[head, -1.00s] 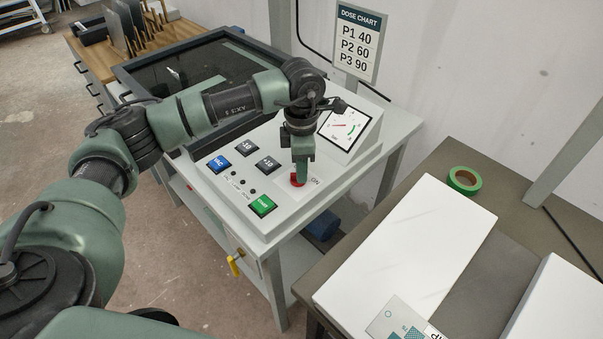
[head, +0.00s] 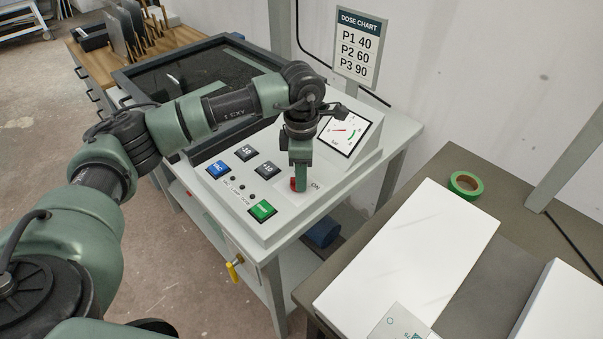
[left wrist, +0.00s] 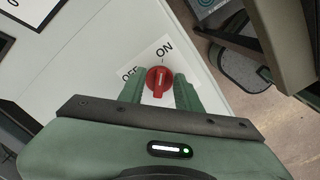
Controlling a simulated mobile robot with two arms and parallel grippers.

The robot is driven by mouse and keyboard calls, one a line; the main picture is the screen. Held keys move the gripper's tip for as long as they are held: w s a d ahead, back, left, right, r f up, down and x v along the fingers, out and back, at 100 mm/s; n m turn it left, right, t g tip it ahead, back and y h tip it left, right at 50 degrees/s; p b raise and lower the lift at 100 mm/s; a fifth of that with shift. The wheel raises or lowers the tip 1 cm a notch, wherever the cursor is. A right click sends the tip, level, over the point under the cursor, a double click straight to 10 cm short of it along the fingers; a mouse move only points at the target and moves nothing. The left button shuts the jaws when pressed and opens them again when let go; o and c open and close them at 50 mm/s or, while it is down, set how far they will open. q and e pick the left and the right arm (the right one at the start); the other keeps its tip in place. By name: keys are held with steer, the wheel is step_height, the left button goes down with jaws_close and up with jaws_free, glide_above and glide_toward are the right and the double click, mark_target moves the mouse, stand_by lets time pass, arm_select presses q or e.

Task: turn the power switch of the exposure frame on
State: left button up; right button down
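The exposure frame (head: 272,222) is a light grey cabinet with a dark glass top and a sloped control panel. Its power switch is a red rotary knob (head: 293,184) beside an ON label. In the left wrist view the knob (left wrist: 158,80) sits between the two green fingertips of my left gripper (left wrist: 159,92). Narrow gaps appear beside the knob, so the fingers look open around it. The OFF label (left wrist: 129,73) is partly hidden; the ON label (left wrist: 164,50) is clear. In the head view my left gripper (head: 299,180) points down over the knob. My right gripper is not visible.
Blue, black and green buttons (head: 262,211) lie left of the knob. A gauge (head: 342,131) stands behind, with a dose chart (head: 358,48) above. To the right, a dark table (head: 497,205) holds green tape (head: 466,185) and a white slab (head: 420,250). A yellow-handled valve (head: 233,270) hangs below.

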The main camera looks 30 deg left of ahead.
arm_select(q)
step_height(320, 180, up, 8)
steer(key=shift+f+b, duration=0.1)
steer(key=shift+b, duration=0.45)
steer(key=shift+s+f, duration=0.1)
stand_by(0.4)
